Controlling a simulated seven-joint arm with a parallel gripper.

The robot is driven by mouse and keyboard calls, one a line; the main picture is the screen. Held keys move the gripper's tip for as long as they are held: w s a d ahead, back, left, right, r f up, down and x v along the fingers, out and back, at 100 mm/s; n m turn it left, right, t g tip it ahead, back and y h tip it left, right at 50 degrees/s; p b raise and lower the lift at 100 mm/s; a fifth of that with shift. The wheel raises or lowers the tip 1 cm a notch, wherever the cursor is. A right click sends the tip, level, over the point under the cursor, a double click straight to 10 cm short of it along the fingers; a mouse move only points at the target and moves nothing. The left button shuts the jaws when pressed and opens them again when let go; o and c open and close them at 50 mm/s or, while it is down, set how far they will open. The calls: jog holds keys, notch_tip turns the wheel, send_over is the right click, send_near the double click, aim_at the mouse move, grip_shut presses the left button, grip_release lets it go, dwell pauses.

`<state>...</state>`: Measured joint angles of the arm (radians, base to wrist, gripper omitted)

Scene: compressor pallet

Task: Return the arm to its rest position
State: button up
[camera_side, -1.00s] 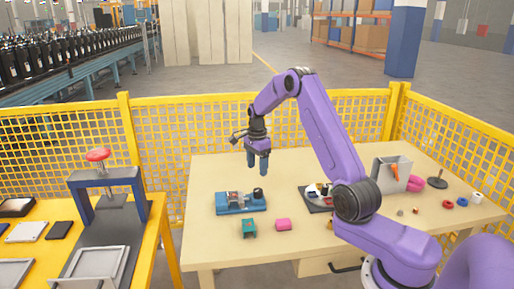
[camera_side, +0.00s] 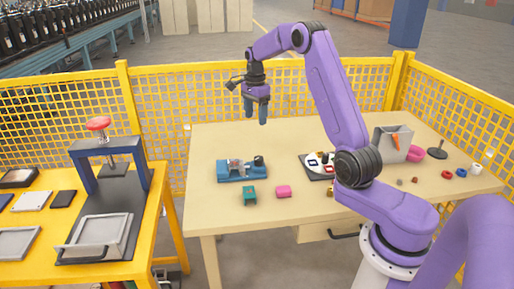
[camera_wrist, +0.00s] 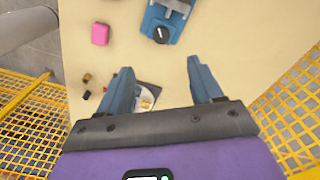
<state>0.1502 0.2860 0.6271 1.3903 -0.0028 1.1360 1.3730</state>
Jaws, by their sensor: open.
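My gripper (camera_side: 256,110) is open and empty, raised well above the far part of the table. Its two blue fingers point down in the side view. In the wrist view my gripper (camera_wrist: 163,85) shows its fingers spread apart with nothing held between them. The purple arm reaches up from its base at the right and bends over the table. A blue fixture (camera_side: 242,170) with a dark knob lies on the table below and slightly left of the gripper. It also shows at the top of the wrist view (camera_wrist: 167,20).
A teal part (camera_side: 249,196) and a pink block (camera_side: 283,191) lie in front of the fixture. A tray of small parts (camera_side: 318,165), a grey bin (camera_side: 393,144) and rings are to the right. Yellow mesh fencing (camera_side: 60,120) borders the table. A press (camera_side: 110,150) stands at left.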

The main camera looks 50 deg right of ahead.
jog(key=s+a+r+n, duration=0.1)
jog(key=s+a+n, duration=0.2)
jog(key=a+n, duration=0.35)
jog(key=s+a+r+n, duration=0.2)
jog(key=s+a+n, duration=0.2)
jog(key=a, duration=0.5)
jog(key=s+a+r+n, duration=0.1)
jog(key=s+a+n, duration=0.2)
jog(key=a+n, duration=0.35)
jog(key=s+a+f+n, duration=0.1)
jog(key=s+a+n, duration=0.1)
jog(key=s+n, duration=0.6)
jog(key=s+a+f+n, duration=0.1)
jog(key=s+n, duration=0.7)
jog(key=s, duration=1.1)
jog(key=shift+a, duration=0.55)
